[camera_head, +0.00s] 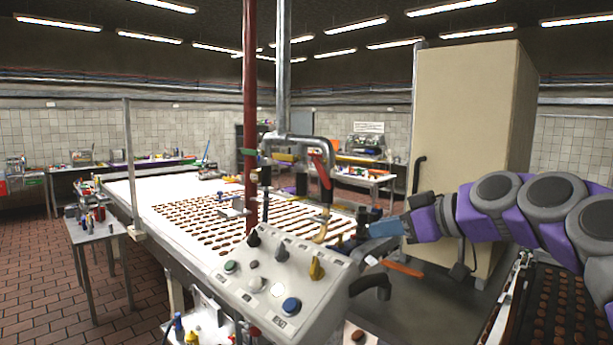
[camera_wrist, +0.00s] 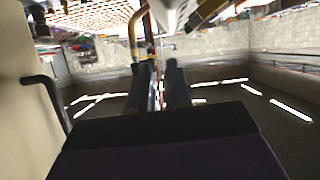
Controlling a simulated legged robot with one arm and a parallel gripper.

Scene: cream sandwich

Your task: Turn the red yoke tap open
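A red lever (camera_head: 321,171), which looks like the red yoke tap, sits on the grey pipe above the table and slants downward. A brass-coloured spout (camera_head: 320,236) hangs below it. My gripper (camera_head: 350,233) is right of the spout and lower than the red lever, apart from the lever. In the wrist view, which is upside down, my gripper's two dark fingers (camera_wrist: 160,84) stand apart, with no held thing clear between them. A brass-coloured pipe (camera_wrist: 133,35) shows just beyond the left finger. The red lever is not clearly visible in that view.
A control panel (camera_head: 282,283) with knobs and a black handle stands in front of my gripper. The white table (camera_head: 120,193) bears rows of brown biscuits. A red vertical pole (camera_head: 250,90) rises left. A tall beige cabinet (camera_head: 465,120) stands behind my arm. An orange handle (camera_head: 403,267) lies below it.

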